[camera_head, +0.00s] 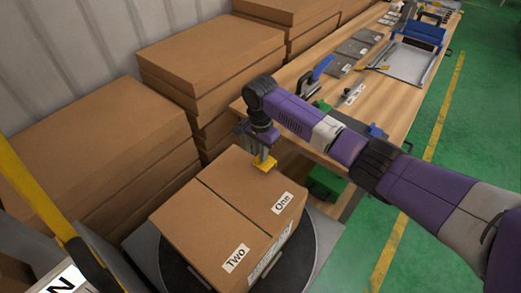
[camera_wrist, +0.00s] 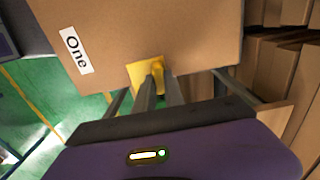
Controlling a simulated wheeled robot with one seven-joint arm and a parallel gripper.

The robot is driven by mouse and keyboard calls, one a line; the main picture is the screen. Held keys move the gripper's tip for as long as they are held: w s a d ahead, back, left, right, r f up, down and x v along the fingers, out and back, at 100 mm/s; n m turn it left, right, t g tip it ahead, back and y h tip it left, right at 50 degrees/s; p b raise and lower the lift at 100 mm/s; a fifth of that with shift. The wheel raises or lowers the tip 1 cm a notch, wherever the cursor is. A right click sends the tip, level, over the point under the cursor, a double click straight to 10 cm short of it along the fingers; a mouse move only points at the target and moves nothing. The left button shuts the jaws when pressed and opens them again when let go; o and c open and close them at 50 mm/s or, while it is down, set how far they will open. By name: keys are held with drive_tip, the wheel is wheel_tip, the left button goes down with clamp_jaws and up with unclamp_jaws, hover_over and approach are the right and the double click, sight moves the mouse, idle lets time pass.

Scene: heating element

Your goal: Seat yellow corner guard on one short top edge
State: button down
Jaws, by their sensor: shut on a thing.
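The yellow corner guard (camera_head: 264,163) is held in my gripper (camera_head: 264,154) at the far right top edge of the cardboard box (camera_head: 215,215). In the wrist view the guard (camera_wrist: 145,75) lies at the box's edge (camera_wrist: 140,30), between the fingertips of my gripper (camera_wrist: 158,84). The gripper is shut on it. Whether the guard touches the box or sits slightly above it I cannot tell. The box carries labels "One" (camera_head: 282,203) and "Two" (camera_head: 236,259) and a centre seam.
The box stands on a round dark turntable (camera_head: 295,265). Stacked cardboard boxes (camera_head: 100,140) line the left and back. A wooden workbench (camera_head: 380,110) with tools stands behind on the right. A yellow post (camera_head: 40,190) rises at the left front. Green floor (camera_head: 485,110) is open at the right.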

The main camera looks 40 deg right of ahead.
drive_tip(key=shift+f+b, duration=0.5)
drive_tip(key=shift+f, duration=1.05)
drive_tip(key=shift+f, duration=0.2)
drive_tip(key=c, duration=1.3)
unclamp_jaws()
drive_tip(key=shift+c, duration=0.2)
drive_tip(key=shift+r, duration=0.15)
wheel_tip(320, 180, up, 8)
drive_tip(key=shift+f, duration=0.2)
